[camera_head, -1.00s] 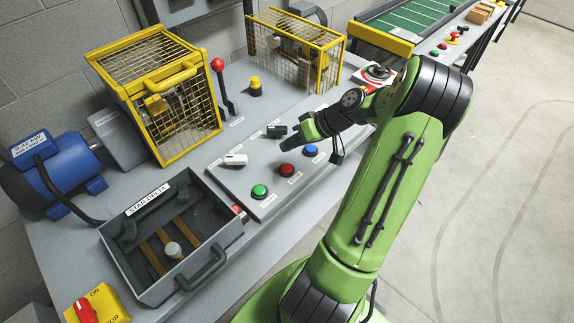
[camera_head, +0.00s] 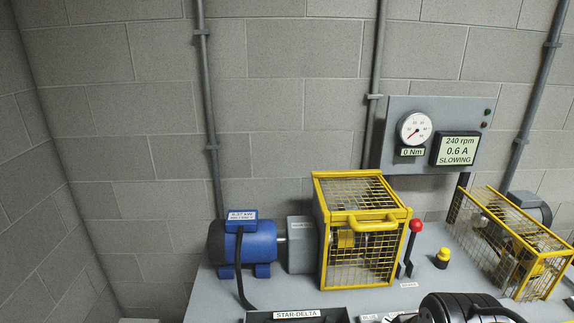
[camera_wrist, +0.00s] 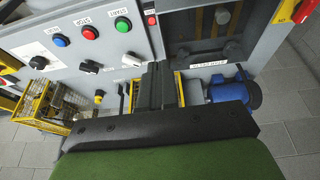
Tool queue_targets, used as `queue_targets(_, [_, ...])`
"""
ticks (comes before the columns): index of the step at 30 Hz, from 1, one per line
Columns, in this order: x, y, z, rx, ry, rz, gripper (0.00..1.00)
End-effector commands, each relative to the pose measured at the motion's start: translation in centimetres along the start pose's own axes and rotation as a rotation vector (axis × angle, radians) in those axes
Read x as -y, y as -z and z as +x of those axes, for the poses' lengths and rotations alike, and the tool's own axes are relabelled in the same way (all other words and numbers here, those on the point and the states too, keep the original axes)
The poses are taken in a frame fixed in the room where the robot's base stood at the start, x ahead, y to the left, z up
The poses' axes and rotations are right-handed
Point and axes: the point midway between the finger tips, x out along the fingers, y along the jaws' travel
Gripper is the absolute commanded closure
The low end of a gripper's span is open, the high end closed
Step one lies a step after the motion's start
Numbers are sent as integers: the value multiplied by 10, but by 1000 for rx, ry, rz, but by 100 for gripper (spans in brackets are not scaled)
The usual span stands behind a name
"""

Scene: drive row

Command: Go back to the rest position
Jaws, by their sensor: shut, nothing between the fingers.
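My gripper (camera_wrist: 157,80) is in the wrist view, its dark fingers closed together with nothing between them. It is above the bench, apart from the controls as far as I can tell. Beyond the fingers are the green start button (camera_wrist: 122,24), the red stop button (camera_wrist: 91,32), the blue button (camera_wrist: 61,40), a white switch (camera_wrist: 131,60) and a black switch (camera_wrist: 89,67). In the head view only a dark joint of my arm shows at the bottom edge; my gripper is out of that view.
The blue motor (camera_head: 240,242), closed yellow cage (camera_head: 360,232), red-knobbed lever (camera_head: 415,228) and second cage (camera_head: 510,245) stand on the bench. A wall panel (camera_head: 436,136) reads 240 rpm, 0.6 A, SLOWING. The star-delta box (camera_wrist: 215,52) lies close beside my fingers in the wrist view.

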Motion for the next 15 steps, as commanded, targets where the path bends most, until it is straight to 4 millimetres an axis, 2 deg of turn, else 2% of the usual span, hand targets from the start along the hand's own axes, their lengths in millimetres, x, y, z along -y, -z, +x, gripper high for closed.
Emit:
queue_targets(1, [11, -12, -18, -45, -9, -10, 100])
queue_targets(3, [18, -30, -31, -88, -10, 3, 100])
queue_targets(6, [22, -46, -41, -126, 2, 19, 100])
queue_targets(15, [22, -52, -43, -138, 8, 29, 100])
